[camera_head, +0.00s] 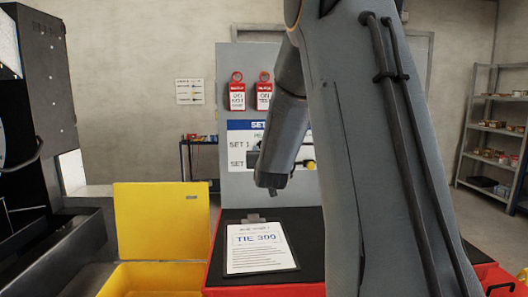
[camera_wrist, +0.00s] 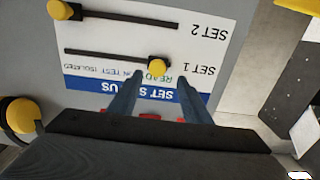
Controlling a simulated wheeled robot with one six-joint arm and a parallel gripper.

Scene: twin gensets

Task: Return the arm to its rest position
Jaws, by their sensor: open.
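My arm (camera_head: 375,150) fills the right middle of the head view and reaches toward the grey panel. My gripper (camera_wrist: 158,82) shows in the wrist view with its two fingers apart and nothing held. It faces the white status board (camera_wrist: 120,40), which appears upside down there and also shows in the head view (camera_head: 240,137). The SET 1 slider's yellow knob (camera_wrist: 157,64) appears between or just beyond the fingertips; I cannot tell the gap. The SET 2 slider's yellow knob (camera_wrist: 60,10) is at the upper left. My arm hides part of the board in the head view.
Two red tags (camera_head: 237,95) hang on the panel above the board. A clipboard (camera_head: 261,248) lies on the black-topped red cabinet (camera_head: 310,240) below my arm. An open yellow box (camera_head: 160,225) stands left of it, beside dark machinery (camera_head: 45,90). Shelves (camera_head: 495,130) stand far right.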

